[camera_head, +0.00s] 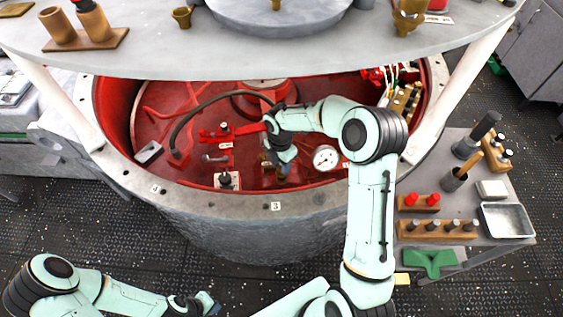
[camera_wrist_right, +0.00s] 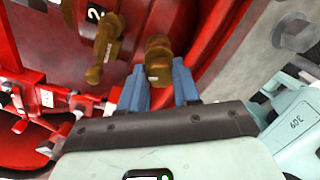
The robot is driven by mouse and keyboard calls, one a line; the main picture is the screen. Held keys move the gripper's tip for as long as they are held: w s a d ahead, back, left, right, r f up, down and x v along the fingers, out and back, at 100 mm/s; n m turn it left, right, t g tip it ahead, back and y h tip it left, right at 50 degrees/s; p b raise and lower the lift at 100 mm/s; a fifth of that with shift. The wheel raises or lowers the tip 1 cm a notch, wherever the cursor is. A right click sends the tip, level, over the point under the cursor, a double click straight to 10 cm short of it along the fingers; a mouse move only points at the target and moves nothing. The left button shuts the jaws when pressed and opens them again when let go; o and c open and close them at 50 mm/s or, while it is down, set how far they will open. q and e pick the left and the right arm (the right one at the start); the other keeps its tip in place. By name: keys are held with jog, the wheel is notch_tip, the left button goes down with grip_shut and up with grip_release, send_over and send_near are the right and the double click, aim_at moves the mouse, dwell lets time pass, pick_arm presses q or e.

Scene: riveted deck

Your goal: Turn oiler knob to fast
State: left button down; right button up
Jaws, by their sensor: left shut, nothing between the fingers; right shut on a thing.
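A brass knob (camera_wrist_right: 158,58) with a small pale label stands between the blue fingertips of my right gripper (camera_wrist_right: 160,82) in the right wrist view. I take it to be the oiler knob; its setting cannot be read. In the head view my right gripper (camera_head: 281,160) reaches down into the red drum, and the arm partly hides the knob. My left gripper (camera_head: 207,303) is shut and empty at the bottom of the head view, outside the drum.
A brass valve (camera_wrist_right: 106,45) beside a plate marked 2 is close to the right gripper. The red drum (camera_head: 120,125) also holds a black hose (camera_head: 190,119) and a round gauge (camera_head: 325,158). A grey disc table (camera_head: 150,55) overhangs it. A tool cart (camera_head: 480,222) stands right.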

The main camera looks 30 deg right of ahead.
jog(key=shift+n, duration=0.4)
jog(key=o, duration=1.1)
jog(key=shift+c, duration=0.2)
jog(key=shift+r, duration=0.1)
jog(key=r, duration=0.7)
jog(key=shift+w+r, duration=0.2)
jog(key=shift+s, duration=0.1)
